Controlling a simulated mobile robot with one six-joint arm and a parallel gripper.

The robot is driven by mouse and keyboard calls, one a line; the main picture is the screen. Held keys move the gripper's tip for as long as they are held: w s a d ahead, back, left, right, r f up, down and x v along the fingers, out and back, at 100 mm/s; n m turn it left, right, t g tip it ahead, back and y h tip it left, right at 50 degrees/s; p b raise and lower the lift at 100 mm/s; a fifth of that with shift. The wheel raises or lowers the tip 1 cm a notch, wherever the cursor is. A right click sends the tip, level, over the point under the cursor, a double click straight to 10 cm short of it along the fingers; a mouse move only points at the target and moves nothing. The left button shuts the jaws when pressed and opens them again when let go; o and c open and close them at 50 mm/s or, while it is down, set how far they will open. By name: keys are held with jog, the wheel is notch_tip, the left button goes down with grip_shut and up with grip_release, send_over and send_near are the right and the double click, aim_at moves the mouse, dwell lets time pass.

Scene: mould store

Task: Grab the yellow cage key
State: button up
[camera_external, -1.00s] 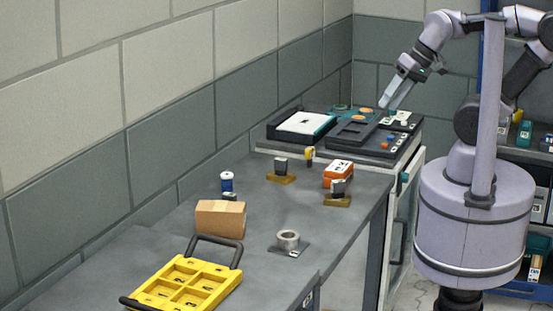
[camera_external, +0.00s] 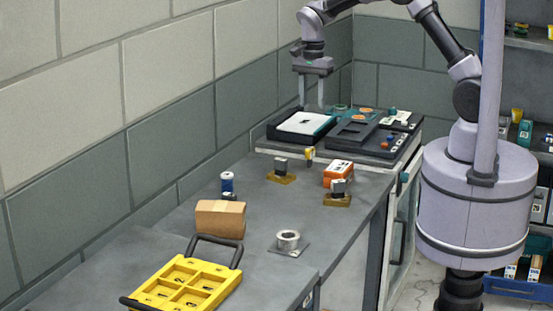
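A small yellow upright piece (camera_external: 309,153), which looks like the yellow cage key, stands on the grey bench just in front of the black-and-white tray unit. It is small in the picture, so its exact shape is hard to tell. My gripper (camera_external: 312,105) points straight down above the back of the bench, near the white-topped tray. Its two fingers are apart with nothing between them. In the picture it is above the yellow piece and not touching it.
An orange-and-white box (camera_external: 338,174) and two dark blocks on brown bases, one of them here (camera_external: 281,172), stand near the yellow piece. A cardboard box (camera_external: 220,219), a blue-white can (camera_external: 227,182), a metal ring (camera_external: 288,240) and a yellow tray (camera_external: 187,284) are nearer.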

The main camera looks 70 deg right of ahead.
aim_at(310, 148)
notch_tip(310, 148, down, 12)
jog(key=b, duration=0.3)
jog(key=shift+r+b, duration=0.25)
jog(key=shift+b, duration=0.1)
jog(key=f, duration=0.1)
jog(key=f+b, duration=0.1)
jog(key=f, duration=0.1)
jog(key=f+b, duration=0.1)
jog(key=f, duration=0.1)
jog(key=shift+w, duration=0.35)
jog(key=shift+r, duration=0.15)
jog(key=shift+c, duration=0.4)
grip_shut()
